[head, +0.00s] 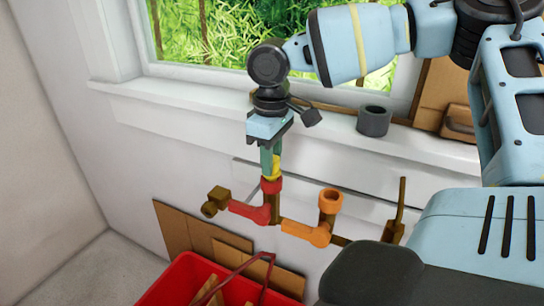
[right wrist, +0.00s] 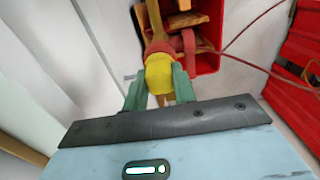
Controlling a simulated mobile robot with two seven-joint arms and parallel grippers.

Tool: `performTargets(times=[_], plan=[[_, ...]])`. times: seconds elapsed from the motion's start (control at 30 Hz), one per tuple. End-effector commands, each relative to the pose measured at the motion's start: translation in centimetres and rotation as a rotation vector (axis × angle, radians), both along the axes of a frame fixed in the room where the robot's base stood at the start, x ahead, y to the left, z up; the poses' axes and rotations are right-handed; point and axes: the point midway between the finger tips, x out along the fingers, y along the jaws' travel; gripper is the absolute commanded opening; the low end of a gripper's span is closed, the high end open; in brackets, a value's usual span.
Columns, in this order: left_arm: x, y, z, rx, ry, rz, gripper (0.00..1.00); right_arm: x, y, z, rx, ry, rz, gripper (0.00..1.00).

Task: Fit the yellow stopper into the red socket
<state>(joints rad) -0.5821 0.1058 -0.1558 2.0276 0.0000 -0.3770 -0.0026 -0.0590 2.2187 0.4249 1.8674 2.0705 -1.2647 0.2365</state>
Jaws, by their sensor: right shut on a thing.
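The yellow stopper (head: 276,167) is between the green fingers of my right gripper (head: 270,158), which points down and is shut on it. The red socket (head: 271,186) is the upright end of a pipe by the wall, directly below the stopper. In the right wrist view the yellow stopper (right wrist: 159,76) sits between the fingers (right wrist: 159,82), and its far end meets the rim of the red socket (right wrist: 157,48). They look lined up and touching; I cannot tell how deep the stopper sits. My left gripper is not in view.
An orange upright pipe end (head: 331,196) stands right of the red socket. A brass valve (head: 215,201) is at left. A grey ring-like cup (head: 374,121) stands on the window sill. A red crate (head: 180,285) and cardboard (head: 205,240) are below.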

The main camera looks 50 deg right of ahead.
Motion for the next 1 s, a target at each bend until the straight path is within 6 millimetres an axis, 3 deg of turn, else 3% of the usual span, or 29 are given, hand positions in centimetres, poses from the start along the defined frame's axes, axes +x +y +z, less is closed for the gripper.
performTargets(times=[0.9, 0.93, 1.0], plan=[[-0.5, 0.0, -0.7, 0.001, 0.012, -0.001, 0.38, 0.0, 0.0, -1.3, 0.001, 0.001, 0.0, 0.04], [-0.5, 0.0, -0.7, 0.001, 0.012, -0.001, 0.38, 0.0, 0.0, -1.3, 0.001, 0.001, -0.001, 0.28], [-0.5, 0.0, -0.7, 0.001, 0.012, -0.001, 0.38, 0.0, 0.0, -1.2, 0.001, 0.001, -0.001, 0.36]])
